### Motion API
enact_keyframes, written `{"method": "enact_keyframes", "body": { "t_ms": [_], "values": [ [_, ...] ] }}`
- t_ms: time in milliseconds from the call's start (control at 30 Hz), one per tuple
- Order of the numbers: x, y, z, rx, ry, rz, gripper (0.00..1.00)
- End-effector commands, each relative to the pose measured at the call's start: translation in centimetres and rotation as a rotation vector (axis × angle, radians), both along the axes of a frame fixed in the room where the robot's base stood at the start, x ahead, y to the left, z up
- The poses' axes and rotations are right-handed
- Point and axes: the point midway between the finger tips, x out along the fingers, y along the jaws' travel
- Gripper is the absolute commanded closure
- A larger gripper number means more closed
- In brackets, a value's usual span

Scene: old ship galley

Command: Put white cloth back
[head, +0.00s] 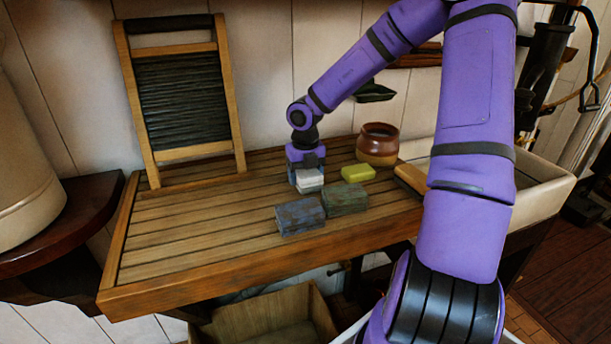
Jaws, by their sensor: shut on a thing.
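The white cloth (310,181) is a small, folded block at the wooden slatted drainboard (190,236). My gripper (307,175) points down over it and is shut on it. I cannot tell whether the cloth touches the slats or is held just above them. A blue-grey folded cloth (300,216) lies in front of it, and a green-grey folded cloth (345,199) lies to its front right. The gripper hides the upper part of the white cloth.
A yellow block (358,173) and a brown pot (378,146) stand right of the gripper. A wooden-backed item (411,179) lies near the pale sink (545,198), partly behind my arm. A washboard (183,104) leans on the wall. The drainboard's left half is clear.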

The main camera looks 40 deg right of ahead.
Motion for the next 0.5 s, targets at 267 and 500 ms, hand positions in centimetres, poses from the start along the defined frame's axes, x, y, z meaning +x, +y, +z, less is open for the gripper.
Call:
{"method": "enact_keyframes", "body": {
  "t_ms": [267, 500],
  "values": [
    [-0.02, 0.00, -0.24, 0.000, 0.000, 0.000, 0.23],
    [-0.01, -0.02, -0.21, 0.000, 0.000, 0.000, 0.05]
  ]
}}
